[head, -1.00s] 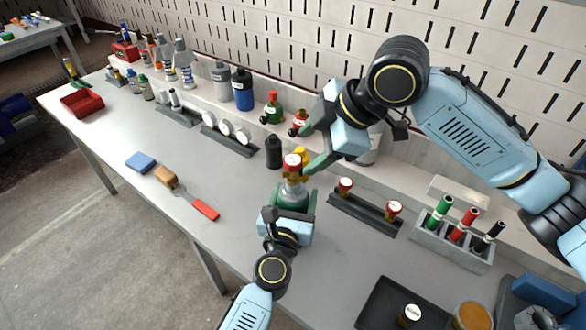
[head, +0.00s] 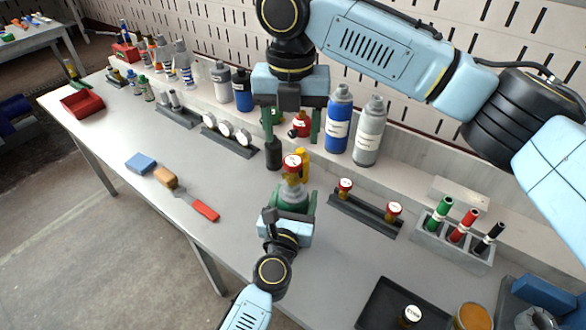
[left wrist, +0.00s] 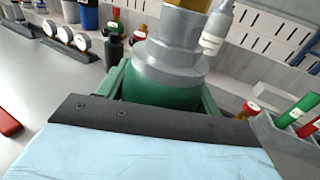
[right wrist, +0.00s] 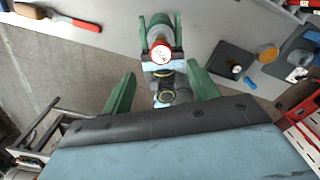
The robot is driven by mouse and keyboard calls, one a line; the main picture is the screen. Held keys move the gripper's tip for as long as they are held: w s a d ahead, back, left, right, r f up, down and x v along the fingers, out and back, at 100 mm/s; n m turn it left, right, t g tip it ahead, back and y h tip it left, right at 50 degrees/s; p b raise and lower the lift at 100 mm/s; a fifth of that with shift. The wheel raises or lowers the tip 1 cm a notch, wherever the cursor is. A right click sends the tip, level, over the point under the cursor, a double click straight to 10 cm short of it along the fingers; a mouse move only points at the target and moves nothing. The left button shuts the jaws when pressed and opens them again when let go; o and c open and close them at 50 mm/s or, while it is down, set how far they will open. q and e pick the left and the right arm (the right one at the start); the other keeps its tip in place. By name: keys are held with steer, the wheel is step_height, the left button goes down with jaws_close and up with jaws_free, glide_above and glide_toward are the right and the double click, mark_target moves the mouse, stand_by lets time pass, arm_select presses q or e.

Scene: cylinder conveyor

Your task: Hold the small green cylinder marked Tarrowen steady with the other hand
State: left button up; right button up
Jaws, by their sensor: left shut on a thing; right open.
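A green cylinder (head: 291,194) with a grey shoulder, brass valve and red-rimmed cap stands upright at mid-table. My left gripper (head: 293,200) is shut around its body, as the left wrist view shows with the green body (left wrist: 160,90) between the fingers. Its name marking cannot be read. My right gripper (head: 291,130) is open and empty, above and behind the cylinder in the head view. In the right wrist view the cylinder's round cap (right wrist: 161,54) shows beyond the open fingers.
A black cylinder (head: 274,154), a yellow one (head: 303,160) and a red one (head: 301,125) stand close behind. A regulator rack (head: 365,213) and a marker holder (head: 451,246) lie to the right. A brush (head: 204,209) lies left.

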mark_target(293, 160)
step_height(293, 160, down, 11)
steer(key=shift+d+r, duration=0.1)
steer(key=shift+r, duration=0.1)
stand_by(0.3)
steer(key=shift+c, duration=0.5)
steer(key=c, duration=1.1)
step_height(293, 160, up, 9)
steer(key=shift+f, duration=2.35)
